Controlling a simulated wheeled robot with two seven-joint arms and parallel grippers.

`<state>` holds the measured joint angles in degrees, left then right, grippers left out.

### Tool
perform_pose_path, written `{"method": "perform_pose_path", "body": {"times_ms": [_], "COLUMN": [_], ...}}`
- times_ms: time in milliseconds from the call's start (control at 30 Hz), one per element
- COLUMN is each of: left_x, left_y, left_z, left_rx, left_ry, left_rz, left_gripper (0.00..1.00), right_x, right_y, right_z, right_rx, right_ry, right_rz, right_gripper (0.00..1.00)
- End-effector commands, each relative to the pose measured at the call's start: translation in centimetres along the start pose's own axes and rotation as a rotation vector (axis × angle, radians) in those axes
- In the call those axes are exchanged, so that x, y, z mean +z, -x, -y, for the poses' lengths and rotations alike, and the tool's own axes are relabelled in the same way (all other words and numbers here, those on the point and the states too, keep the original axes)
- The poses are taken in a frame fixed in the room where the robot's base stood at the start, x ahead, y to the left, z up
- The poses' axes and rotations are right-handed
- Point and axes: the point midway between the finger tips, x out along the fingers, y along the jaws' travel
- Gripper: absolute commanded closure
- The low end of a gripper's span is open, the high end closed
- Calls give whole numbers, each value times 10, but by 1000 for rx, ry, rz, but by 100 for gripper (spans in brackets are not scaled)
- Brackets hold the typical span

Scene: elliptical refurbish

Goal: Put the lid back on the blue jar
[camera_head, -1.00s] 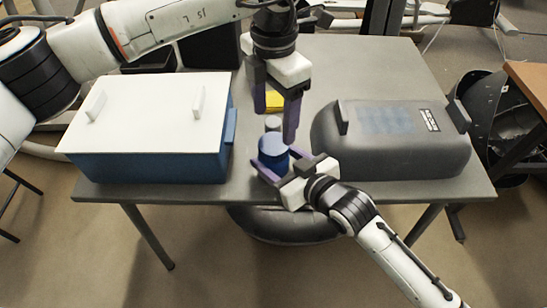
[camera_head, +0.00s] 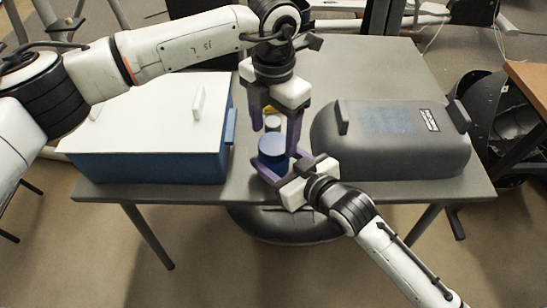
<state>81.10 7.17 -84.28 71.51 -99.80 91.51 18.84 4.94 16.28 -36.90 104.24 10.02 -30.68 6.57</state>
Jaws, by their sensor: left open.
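The blue jar (camera_head: 272,152) stands upright near the table's front edge, between the two boxes. Its top looks a lighter blue; I cannot tell whether that is a lid. My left gripper (camera_head: 275,138) points down from above with its fingers apart, overlapping the area of the jar's top and just behind it. I see nothing held between them. My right gripper (camera_head: 277,170) comes from the front right with its fingers on either side of the jar, low down. Whether they press on it is unclear. A small grey cylinder (camera_head: 272,123) stands behind the jar, partly hidden.
A yellow object (camera_head: 270,108) lies behind the cylinder, mostly hidden by my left gripper. A blue box with a white lid (camera_head: 150,110) stands left, and a dark grey case (camera_head: 390,145) stands right. The grey table (camera_head: 380,65) is clear at the back right.

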Motion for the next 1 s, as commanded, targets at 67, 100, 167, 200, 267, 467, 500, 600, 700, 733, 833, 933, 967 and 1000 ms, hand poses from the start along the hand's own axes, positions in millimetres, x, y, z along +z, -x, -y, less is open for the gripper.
{"method": "perform_pose_path", "body": {"times_ms": [67,100,167,200,267,467,500,600,700,733,833,933,967,1000], "left_x": [0,0,0,0,0,0,0,0,0,0,0,0,0,0], "left_y": [-12,-16,-22,-25,-28,-30,-30,-30,-30,-30,-29,-29,-29,-29], "left_z": [0,0,0,0,0,0,0,0,0,0,0,0,0,0], "left_rx": [-1,0,-1,-1,0,1,1,1,1,1,1,1,1,0], "left_ry": [0,0,0,0,-1,-1,-1,-1,-1,-1,-1,-10,-10,-10], "left_rz": [-2,-1,-1,-1,-1,0,0,0,0,0,0,0,0,0], "left_gripper": [33,33,33,33,33,33,33,36,53,58,75,75,75,75], "right_x": [0,0,0,0,0,0,0,0,0,0,0,0,0,0], "right_y": [0,0,0,0,0,0,0,0,0,0,0,0,0,0], "right_z": [0,0,0,0,0,0,0,0,0,0,0,0,0,0], "right_rx": [0,0,0,0,0,0,0,0,0,0,0,0,0,0], "right_ry": [0,0,0,0,0,0,0,0,0,0,0,0,0,0], "right_rz": [0,0,0,0,0,0,0,0,0,0,0,0,0,0], "right_gripper": [100,100,100,100,100,100,100,100,100,100,100,100,100,100]}}
